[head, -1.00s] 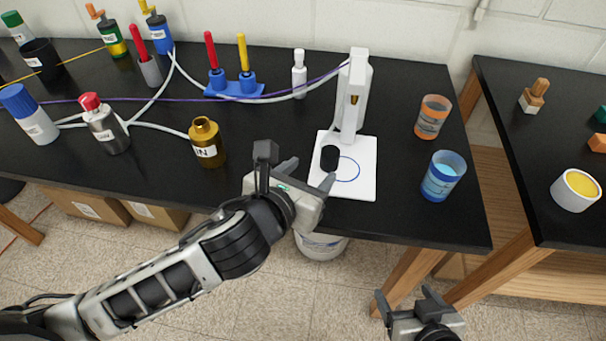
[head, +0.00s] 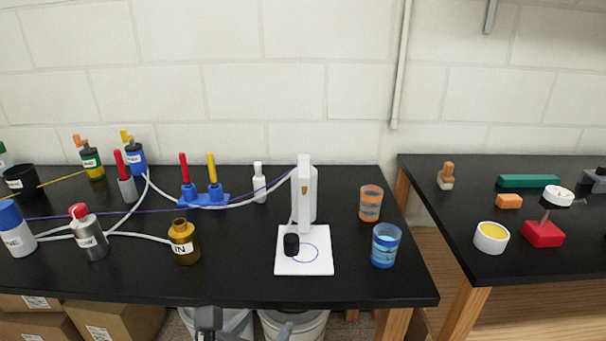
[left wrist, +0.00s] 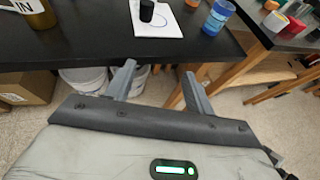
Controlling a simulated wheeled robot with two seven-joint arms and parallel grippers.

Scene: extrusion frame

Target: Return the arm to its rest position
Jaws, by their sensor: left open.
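My left gripper (head: 248,334) shows only at the bottom edge of the head view, in front of and below the black table's front edge. In the left wrist view its two fingers (left wrist: 157,88) are apart with nothing between them. The white stand (head: 304,200) stands on a white plate (head: 318,266) with a blue circle drawn on it. A small black cap (head: 291,244) sits on the plate at the circle's left side, apart from my left gripper. My right gripper is out of view.
The black table (head: 230,285) holds a brown bottle (head: 184,242), a metal bottle (head: 88,236), an orange cup (head: 370,203) and a blue cup (head: 385,246). White buckets (left wrist: 85,80) stand below. A second table (head: 440,215) is at the right, past a gap.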

